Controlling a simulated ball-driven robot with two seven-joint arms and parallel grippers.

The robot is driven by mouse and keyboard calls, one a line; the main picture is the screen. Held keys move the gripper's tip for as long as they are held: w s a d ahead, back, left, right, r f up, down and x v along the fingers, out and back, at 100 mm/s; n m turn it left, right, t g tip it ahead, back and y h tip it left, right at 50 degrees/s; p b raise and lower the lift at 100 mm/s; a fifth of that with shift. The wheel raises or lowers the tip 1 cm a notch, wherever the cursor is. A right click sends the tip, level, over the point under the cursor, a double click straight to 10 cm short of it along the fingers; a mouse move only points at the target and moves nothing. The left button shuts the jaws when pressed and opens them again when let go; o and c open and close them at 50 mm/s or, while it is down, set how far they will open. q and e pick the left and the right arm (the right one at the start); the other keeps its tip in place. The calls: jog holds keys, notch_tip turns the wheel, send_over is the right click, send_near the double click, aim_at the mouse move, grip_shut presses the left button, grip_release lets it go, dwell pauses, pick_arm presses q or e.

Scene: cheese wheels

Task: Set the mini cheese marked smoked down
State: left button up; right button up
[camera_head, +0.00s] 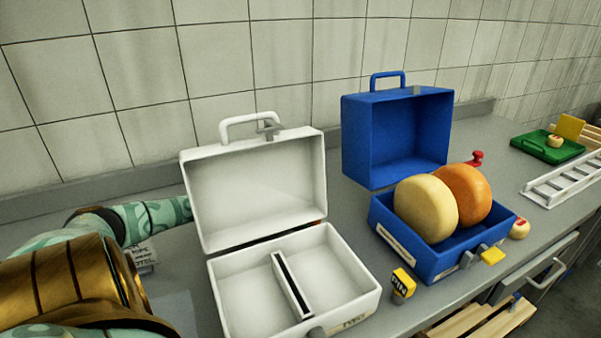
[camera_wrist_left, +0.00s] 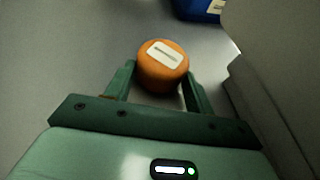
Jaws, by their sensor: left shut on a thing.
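An orange mini cheese (camera_wrist_left: 160,76) with a white label shows in the left wrist view; the mark on the label is too small to read. My left gripper (camera_wrist_left: 160,85) is shut on it, one green finger on each side. Grey counter shows around the cheese; I cannot tell whether it touches the counter. In the head view my left arm reaches behind the open white case (camera_head: 255,190), which hides the gripper and the cheese. My right gripper is not in view.
An open blue case (camera_head: 410,240) holds a pale and an orange cheese wheel. A small cheese (camera_head: 520,228) and a yellow-black block (camera_head: 402,285) are near it. A green tray (camera_head: 540,150) and white rack (camera_head: 565,180) lie at right. The white case edges the left wrist view (camera_wrist_left: 270,60).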

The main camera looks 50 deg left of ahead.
pick_arm(q)
jog(key=shift+s, duration=0.1)
jog(key=shift+f, duration=0.1)
jog(key=o, duration=0.9)
jog(key=shift+c, duration=0.2)
jog(key=shift+o, duration=0.7)
